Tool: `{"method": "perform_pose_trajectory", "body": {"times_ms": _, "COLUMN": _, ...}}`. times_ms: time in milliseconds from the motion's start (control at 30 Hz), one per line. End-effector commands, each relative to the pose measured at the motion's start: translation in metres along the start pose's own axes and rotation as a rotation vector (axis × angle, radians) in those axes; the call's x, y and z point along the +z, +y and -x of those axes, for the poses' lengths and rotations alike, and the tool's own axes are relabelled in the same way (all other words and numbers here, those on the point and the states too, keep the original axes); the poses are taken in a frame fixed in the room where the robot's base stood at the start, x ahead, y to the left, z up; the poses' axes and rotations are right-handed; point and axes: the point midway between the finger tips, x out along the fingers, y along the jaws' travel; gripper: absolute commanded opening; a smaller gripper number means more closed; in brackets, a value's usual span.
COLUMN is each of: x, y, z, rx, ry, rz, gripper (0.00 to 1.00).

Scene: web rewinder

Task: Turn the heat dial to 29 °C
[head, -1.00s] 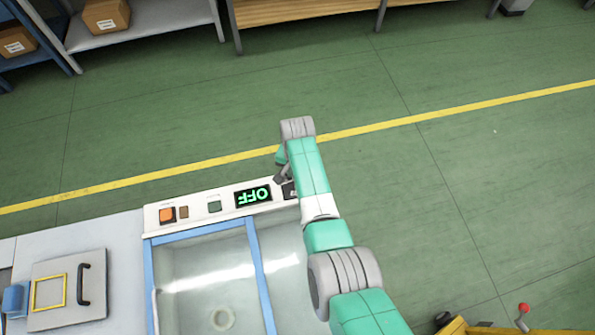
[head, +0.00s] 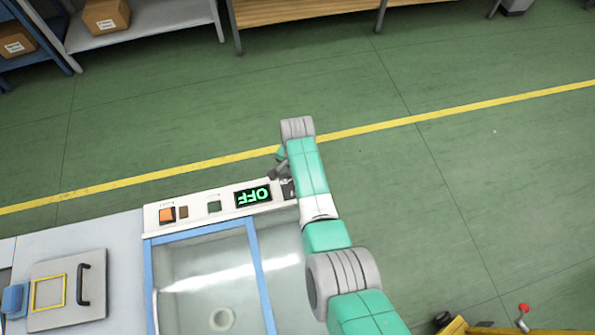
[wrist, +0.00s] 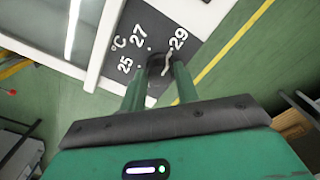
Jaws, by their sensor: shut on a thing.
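The heat dial (wrist: 155,65) is a small dark knob on a dark scale plate (wrist: 150,20) marked 25, 27, 29 and °C. My gripper (wrist: 157,74) is shut on the knob, one finger on each side. A pale pointer strip beside the knob runs toward the 29 mark, but the finger tips and their shadow make its exact setting hard to read. In the head view my gripper (head: 279,172) shows at the right end of the white control panel (head: 222,210); my arm hides most of the dial there.
A blue-framed clear cover (head: 205,280) lies below the panel. Green floor beyond is free.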

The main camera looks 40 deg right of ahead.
Motion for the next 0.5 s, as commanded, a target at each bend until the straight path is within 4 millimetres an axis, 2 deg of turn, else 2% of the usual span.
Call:
{"method": "perform_pose_trajectory", "body": {"times_ms": 33, "x": 0.0, "y": 0.0, "z": 0.0, "rx": 0.0, "ry": 0.0, "rz": -0.001, "gripper": 0.37}}
{"method": "perform_pose_trajectory", "body": {"times_ms": 100, "x": 0.0, "y": 0.0, "z": 0.0, "rx": 0.0, "ry": 0.0, "rz": 0.0, "gripper": 0.51}}
{"method": "perform_pose_trajectory", "body": {"times_ms": 133, "x": 0.0, "y": 0.0, "z": 0.0, "rx": 0.0, "ry": 0.0, "rz": 0.0, "gripper": 0.53}}
{"method": "perform_pose_trajectory", "body": {"times_ms": 367, "x": 0.0, "y": 0.0, "z": 0.0, "rx": 0.0, "ry": 0.0, "rz": 0.0, "gripper": 0.53}}
{"method": "perform_pose_trajectory", "body": {"times_ms": 500, "x": 0.0, "y": 0.0, "z": 0.019, "rx": -0.001, "ry": 0.002, "rz": 0.0, "gripper": 0.53}}
